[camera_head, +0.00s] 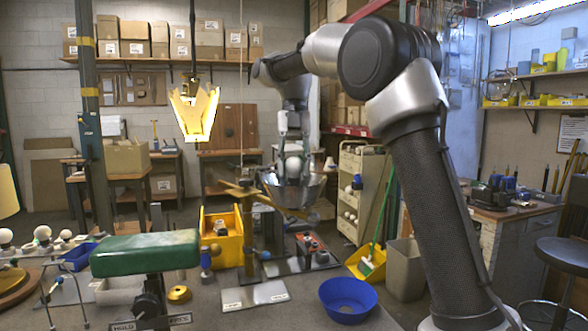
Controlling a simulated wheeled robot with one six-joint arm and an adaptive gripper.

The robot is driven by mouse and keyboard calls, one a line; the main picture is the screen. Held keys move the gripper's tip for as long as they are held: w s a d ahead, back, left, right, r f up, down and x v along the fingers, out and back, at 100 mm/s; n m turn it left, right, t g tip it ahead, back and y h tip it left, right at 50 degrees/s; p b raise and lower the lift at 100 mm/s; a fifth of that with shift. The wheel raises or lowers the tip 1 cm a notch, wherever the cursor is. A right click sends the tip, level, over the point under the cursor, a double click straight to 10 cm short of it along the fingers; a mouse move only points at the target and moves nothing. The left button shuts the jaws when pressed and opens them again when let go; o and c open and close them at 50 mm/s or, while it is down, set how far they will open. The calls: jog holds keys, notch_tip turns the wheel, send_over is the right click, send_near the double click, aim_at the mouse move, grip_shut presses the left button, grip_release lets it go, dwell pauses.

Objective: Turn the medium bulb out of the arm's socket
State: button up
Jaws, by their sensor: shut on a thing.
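My gripper (291,155) points straight down over an upturned metal bowl-shaped shade (311,192) near the middle of the head view. It is shut on a white round bulb (293,167), which sits inside the shade's opening. A yellowish lamp arm (248,193) runs to the shade from the left. The socket is hidden by the shade, so I cannot tell how far the bulb sits in it.
A yellow bin (222,245), a blue bowl (347,298) and a green-topped cushion stand (145,252) are in front. Several loose bulbs (42,233) stand at the left. A lit pendant lamp (194,112) hangs left of my arm. A grey bin (405,268) stands at the right.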

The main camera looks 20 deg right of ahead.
jog(key=n+h, duration=0.1)
jog(key=n, duration=0.1)
jog(key=shift+n, duration=0.4)
jog(key=o, duration=0.8)
jog(key=shift+c, duration=0.2)
